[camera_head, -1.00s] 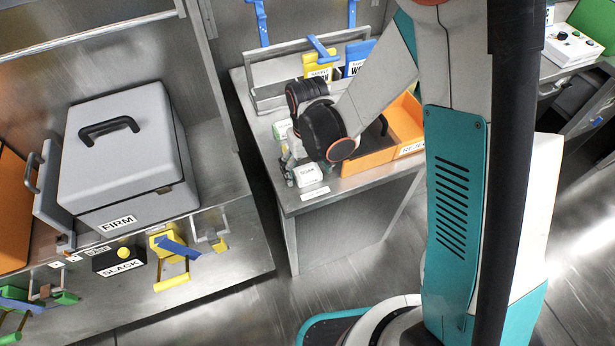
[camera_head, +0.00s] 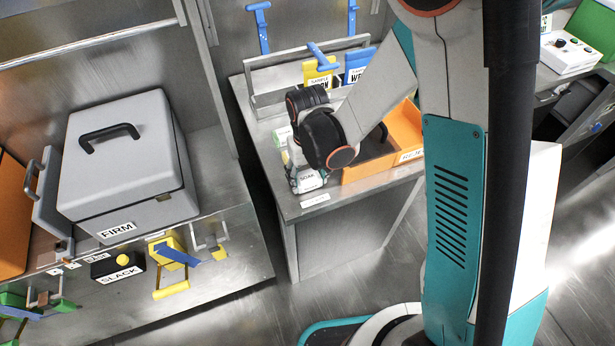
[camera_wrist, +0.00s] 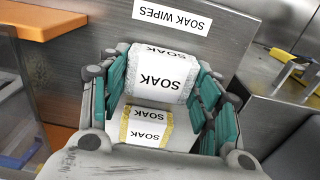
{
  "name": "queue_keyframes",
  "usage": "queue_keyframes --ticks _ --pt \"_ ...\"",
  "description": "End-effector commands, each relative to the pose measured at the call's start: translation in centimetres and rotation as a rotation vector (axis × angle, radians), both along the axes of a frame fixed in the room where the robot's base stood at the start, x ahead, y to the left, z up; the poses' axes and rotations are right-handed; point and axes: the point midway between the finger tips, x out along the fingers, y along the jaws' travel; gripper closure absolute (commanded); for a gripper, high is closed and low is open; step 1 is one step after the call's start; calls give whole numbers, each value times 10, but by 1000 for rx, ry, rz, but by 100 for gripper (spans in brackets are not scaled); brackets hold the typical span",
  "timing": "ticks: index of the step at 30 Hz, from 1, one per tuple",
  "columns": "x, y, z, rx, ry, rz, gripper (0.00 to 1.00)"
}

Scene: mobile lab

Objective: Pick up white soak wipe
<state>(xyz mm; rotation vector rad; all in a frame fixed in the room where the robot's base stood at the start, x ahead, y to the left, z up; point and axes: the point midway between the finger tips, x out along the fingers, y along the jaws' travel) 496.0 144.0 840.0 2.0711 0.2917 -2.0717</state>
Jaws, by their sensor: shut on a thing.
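The white soak wipe (camera_wrist: 160,75), a white packet marked SOAK with pale grey edges, is between the teal-padded fingers of my gripper (camera_wrist: 160,92) in the wrist view. My gripper is shut on it. A second SOAK packet with yellow edges (camera_wrist: 148,126) shows just below it in that view, also between the fingers; whether it is touched is unclear. In the head view, the white soak wipe (camera_head: 309,182) is at the table's front left corner, partly covered by my gripper (camera_head: 305,178). Whether it is off the table is unclear.
A SOAK WIPES label (camera_wrist: 172,17) lies on the metal table (camera_head: 352,198) near its front edge. An orange bin (camera_head: 370,170) stands close to the right of my gripper. A grey rack (camera_head: 268,80) with yellow and blue packets stands behind. A grey FIRM case (camera_head: 125,155) sits on the left bench.

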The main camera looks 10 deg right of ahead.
Motion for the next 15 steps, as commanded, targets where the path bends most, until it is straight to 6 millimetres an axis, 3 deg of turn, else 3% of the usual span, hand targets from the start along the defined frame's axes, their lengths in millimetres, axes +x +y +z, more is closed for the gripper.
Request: queue_keyframes --ticks 8,15 --pt "-1 0 48 0 0 0 58" --pt "-1 0 116 0 0 0 58"
